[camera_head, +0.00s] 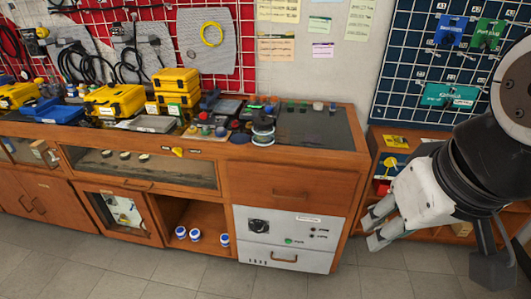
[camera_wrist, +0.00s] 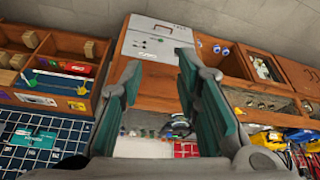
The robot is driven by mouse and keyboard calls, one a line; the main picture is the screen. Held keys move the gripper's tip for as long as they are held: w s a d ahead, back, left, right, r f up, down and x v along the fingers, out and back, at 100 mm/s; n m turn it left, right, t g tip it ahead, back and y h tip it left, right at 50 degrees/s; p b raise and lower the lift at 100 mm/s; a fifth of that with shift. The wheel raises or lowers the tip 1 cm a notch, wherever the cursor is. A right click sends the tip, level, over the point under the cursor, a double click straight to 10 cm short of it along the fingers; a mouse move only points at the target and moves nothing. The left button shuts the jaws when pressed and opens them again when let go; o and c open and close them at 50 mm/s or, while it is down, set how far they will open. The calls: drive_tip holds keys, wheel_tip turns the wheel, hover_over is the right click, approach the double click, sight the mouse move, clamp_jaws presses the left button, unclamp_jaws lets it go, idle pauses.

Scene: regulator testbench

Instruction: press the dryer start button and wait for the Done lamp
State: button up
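The dryer (camera_head: 290,255) is a white-fronted unit low in the right end of the wooden bench. Its front has a dark dial (camera_head: 259,227), a small green button (camera_head: 289,241), and two small dark round spots at the right that look like unlit lamps; their labels are too small to read. My gripper (camera_head: 374,228) is to the right of the dryer, apart from it. In the wrist view, which is upside down, my gripper (camera_wrist: 158,68) has its teal-padded fingers spread with nothing between them. The dryer (camera_wrist: 150,40) shows beyond the fingertips.
A wooden drawer (camera_head: 290,190) sits above the dryer, under the dark bench top (camera_head: 325,128). An open cubby with white-and-blue rolls (camera_head: 196,236) is to its left. An open shelf unit (camera_head: 380,150) stands at the right behind my arm. The tiled floor in front is clear.

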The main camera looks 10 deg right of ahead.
clamp_jaws()
idle(1.0)
